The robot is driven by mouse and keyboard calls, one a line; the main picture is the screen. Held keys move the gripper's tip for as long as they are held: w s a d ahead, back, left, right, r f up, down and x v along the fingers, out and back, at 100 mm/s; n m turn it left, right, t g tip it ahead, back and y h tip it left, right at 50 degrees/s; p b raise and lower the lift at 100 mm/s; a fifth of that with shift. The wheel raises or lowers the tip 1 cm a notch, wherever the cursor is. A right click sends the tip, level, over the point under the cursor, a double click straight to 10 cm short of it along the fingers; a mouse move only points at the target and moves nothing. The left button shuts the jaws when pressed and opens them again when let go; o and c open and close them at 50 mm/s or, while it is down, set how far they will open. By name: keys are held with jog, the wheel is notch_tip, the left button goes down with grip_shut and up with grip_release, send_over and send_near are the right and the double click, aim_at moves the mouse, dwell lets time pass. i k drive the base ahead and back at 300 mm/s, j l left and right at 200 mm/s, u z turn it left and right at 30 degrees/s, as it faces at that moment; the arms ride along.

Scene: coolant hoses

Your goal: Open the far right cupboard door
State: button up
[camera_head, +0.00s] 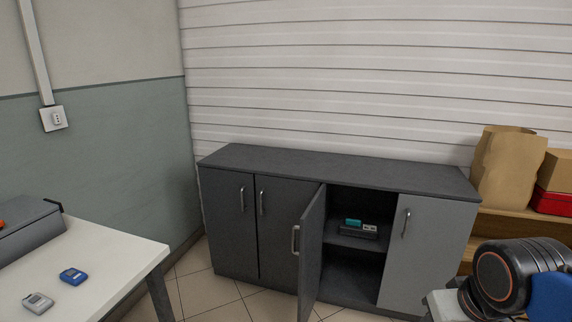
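The dark grey cupboard (330,170) stands against the slatted wall and has doors in a row. Its far right door (428,255) is a lighter grey and looks shut, with a vertical bar handle (406,223) near its upper left edge. The door to its left (311,255) stands open, swung outward on its left side, with its handle (296,240) showing. The two doors at the left, one (229,225) and the other (282,235), are shut. My gripper is out of view; only part of my arm shows at the lower right.
Inside the open compartment, a grey device (358,231) and a teal item (353,222) sit on a shelf. A white table (110,255) with handheld devices is at the left. A wooden shelf with a paper bag (508,165) and boxes is at the right. Tiled floor lies in front.

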aim_at(430, 236)
jog(key=i+j+z, duration=0.1)
jog(key=j, duration=0.3)
jog(key=i+j+z, duration=0.25)
jog(key=i+j, duration=0.15)
jog(key=j, duration=0.4)
jog(key=i+j+z, duration=0.15)
jog(key=j, duration=0.25)
jog(key=i+j+z, duration=0.1)
jog(key=j, duration=0.35)
